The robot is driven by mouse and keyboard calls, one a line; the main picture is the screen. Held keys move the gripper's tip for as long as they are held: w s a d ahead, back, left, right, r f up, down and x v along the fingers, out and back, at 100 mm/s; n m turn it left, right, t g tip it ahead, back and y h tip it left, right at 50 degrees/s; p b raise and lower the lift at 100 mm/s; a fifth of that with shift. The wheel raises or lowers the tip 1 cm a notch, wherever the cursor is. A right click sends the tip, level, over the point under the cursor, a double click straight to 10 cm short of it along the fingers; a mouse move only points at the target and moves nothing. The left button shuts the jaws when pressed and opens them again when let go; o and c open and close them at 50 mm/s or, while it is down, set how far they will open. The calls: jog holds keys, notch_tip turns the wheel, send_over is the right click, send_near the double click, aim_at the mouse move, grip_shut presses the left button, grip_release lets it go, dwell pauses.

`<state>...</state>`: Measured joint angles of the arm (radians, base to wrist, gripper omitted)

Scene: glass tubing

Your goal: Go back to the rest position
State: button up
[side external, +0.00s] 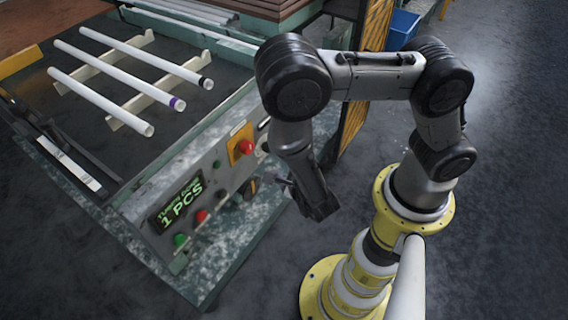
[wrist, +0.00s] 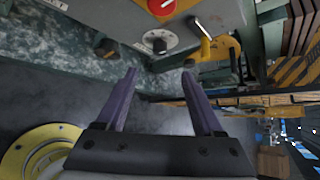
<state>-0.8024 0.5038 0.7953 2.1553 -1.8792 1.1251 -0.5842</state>
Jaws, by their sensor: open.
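My gripper (wrist: 160,92) is open in the wrist view, with two purple fingers apart and nothing between them. In the side external view my gripper (side external: 310,205) hangs low beside the front panel of the machine, in front of its right end. Three white tubes lie side by side on notched rails on the machine bed: a plain tube (side external: 100,102), a tube with a purple band (side external: 118,75) and a tube with a dark band (side external: 160,60). My gripper is well apart from them.
The control panel (side external: 228,175) has a display reading "1 PCS", a red button (side external: 246,147) and several knobs. The red button also shows in the wrist view (wrist: 162,5). A yellow-black striped post (side external: 372,45) and a blue bin (side external: 402,28) stand behind. The floor at right is clear.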

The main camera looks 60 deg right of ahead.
jog(key=w+d+r+m+h, duration=0.1)
jog(key=w+d+r+m, duration=0.1)
jog(key=r+m, duration=0.15)
jog(key=w+d+r+m+g+h, duration=0.1)
jog(key=d+r+m, duration=0.1)
jog(key=r, duration=0.3)
jog(key=w+d+r+m+h, duration=0.1)
jog(key=w+d+r+m, duration=0.1)
jog(key=r, duration=0.2)
jog(key=s+d+r+m+g, duration=0.4)
jog(key=s+d+r+m, duration=0.2)
jog(key=d+r+m, duration=0.4)
jog(key=s+a+r+m+g+y, duration=0.2)
jog(key=s+r+m+y, duration=0.25)
jog(key=s+m, duration=0.8)
jog(key=a+r+m+t+y, duration=0.1)
jog(key=a+m+t+y, duration=0.1)
jog(key=a+m+y, duration=0.3)
jog(key=a+m, duration=0.4)
jog(key=a, duration=0.1)
jog(key=shift+s+r+m+t, duration=0.15)
jog(key=shift+s+m+t, duration=0.15)
jog(key=shift+t, duration=0.1)
